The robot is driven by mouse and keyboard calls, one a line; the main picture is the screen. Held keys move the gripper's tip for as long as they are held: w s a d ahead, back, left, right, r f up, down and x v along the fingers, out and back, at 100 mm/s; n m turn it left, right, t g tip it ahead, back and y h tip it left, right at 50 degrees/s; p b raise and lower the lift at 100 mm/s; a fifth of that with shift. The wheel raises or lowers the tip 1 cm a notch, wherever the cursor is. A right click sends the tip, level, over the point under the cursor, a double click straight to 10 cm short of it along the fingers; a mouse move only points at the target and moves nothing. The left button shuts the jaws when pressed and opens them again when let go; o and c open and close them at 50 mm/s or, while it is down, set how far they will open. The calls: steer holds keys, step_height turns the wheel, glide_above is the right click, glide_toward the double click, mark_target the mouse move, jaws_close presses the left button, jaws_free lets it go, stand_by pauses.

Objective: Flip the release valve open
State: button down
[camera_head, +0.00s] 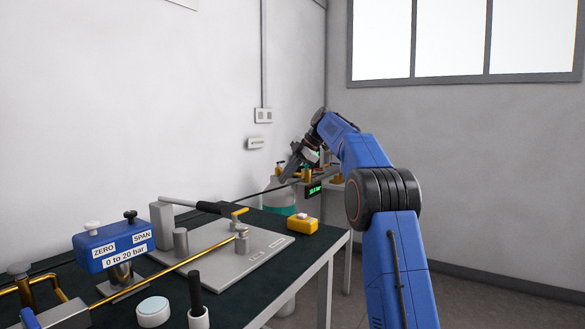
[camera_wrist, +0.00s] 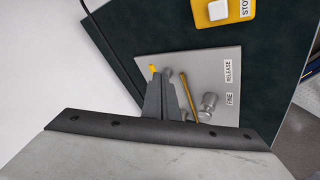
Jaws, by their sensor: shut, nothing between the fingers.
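The release valve (camera_head: 238,212) has a yellow lever and stands on the light grey plate (camera_head: 255,262) on the bench. In the wrist view, a small yellow tip (camera_wrist: 153,68) shows just beyond my fingers, probably the lever's end; the rest is hidden. My gripper (camera_head: 285,179) is shut and empty, held above and beyond the plate in the head view. Its fingers also show in the wrist view (camera_wrist: 160,82), over the plate. I cannot tell whether they touch the lever.
A yellow STOP box (camera_head: 302,225) sits right of the plate. A brass tube (camera_head: 165,270) runs to the plate. A silver knob (camera_wrist: 208,102) stands beside the FINE label. A blue transmitter (camera_head: 112,246) stands at left. A wall lies behind the bench.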

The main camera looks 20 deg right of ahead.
steer(key=shift+w+d+v, duration=0.1)
steer(key=shift+w+v, duration=0.05)
steer(key=shift+v, duration=0.6)
steer(key=shift+w+d+v, duration=0.1)
steer(key=shift+w+v, duration=0.05)
steer(key=shift+v, duration=0.55)
steer(key=shift+w+d+v, duration=0.1)
steer(key=shift+w+v, duration=0.05)
steer(key=shift+v, duration=0.6)
steer(key=shift+a, duration=0.1)
steer(key=s+a+f+m+h, duration=0.1)
steer(key=s+a+f+m, duration=0.2)
steer(key=s, duration=0.7)
steer(key=s+a+m+h, duration=0.1)
steer(key=s+a+m, duration=0.3)
steer(key=s, duration=0.6)
steer(key=s+a+f+m+h, duration=0.1)
steer(key=s+a+f+m, duration=0.2)
steer(key=s, duration=0.7)
steer(key=s+f+m+h, duration=0.1)
steer(key=s+f+m, duration=0.4)
steer(key=s+f, duration=0.7)
steer(key=s+f+m+h, duration=0.2)
steer(key=s+f+m, duration=0.3)
steer(key=s+f, duration=0.6)
steer(key=s, duration=0.8)
steer(key=shift+a+f+t, duration=0.2)
steer(key=shift+f+t, duration=0.1)
steer(key=shift+f, duration=0.1)
